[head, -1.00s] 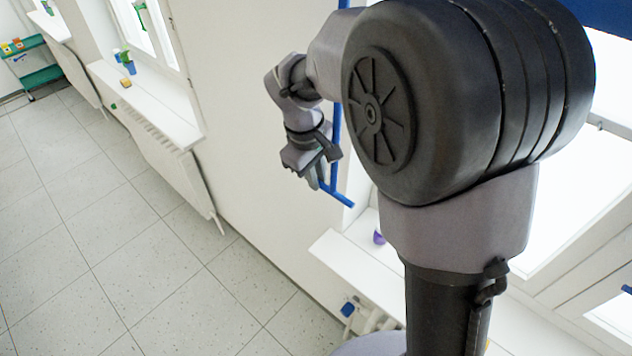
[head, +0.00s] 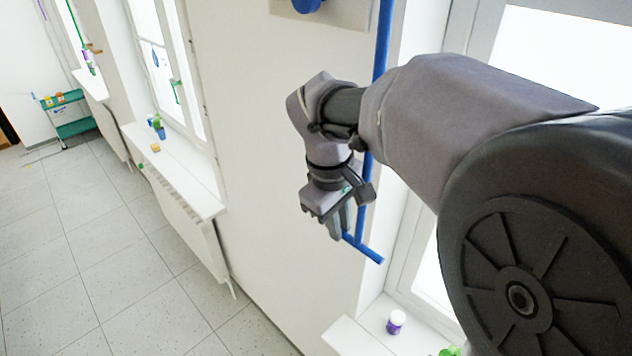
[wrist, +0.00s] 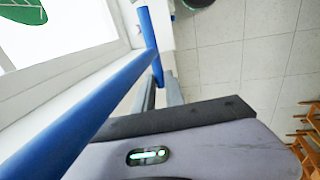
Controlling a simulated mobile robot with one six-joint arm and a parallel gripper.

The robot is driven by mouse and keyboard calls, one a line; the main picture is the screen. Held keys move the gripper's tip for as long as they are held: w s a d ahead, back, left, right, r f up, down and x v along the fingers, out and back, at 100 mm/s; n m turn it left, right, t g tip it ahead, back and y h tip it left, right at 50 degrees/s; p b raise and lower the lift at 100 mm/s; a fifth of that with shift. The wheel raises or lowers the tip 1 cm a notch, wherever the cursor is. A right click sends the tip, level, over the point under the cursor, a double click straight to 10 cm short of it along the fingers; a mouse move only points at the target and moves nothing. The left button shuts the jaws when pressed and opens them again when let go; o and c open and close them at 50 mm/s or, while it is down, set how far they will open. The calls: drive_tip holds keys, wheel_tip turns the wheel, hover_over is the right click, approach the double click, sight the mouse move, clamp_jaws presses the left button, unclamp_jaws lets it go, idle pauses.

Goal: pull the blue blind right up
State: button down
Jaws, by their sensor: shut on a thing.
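A long blue rod (head: 381,50) runs down beside the window to a short blue crossbar (head: 371,253) at its lower end. My gripper (head: 346,232) is shut on the crossbar near its left end; the fingers cover part of it. In the wrist view the rod (wrist: 80,115) slants across the left side and meets the crossbar (wrist: 149,35) by my fingertips (wrist: 160,90). The blue blind itself is not in view now.
A white sill (head: 365,335) with a purple-and-white jar (head: 396,322) lies below the crossbar. A radiator (head: 185,215) and another sill (head: 175,165) with small items stand along the wall. A teal cart (head: 70,120) is far left. The tiled floor (head: 120,265) is clear.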

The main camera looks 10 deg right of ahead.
drive_tip(key=shift+w+r, duration=0.1)
drive_tip(key=shift+r, duration=0.15)
drive_tip(key=c, duration=1.7)
unclamp_jaws()
drive_tip(key=o, duration=0.3)
wheel_tip(320, 180, up, 17)
drive_tip(key=s+a, duration=0.2)
drive_tip(key=shift+a, duration=0.4)
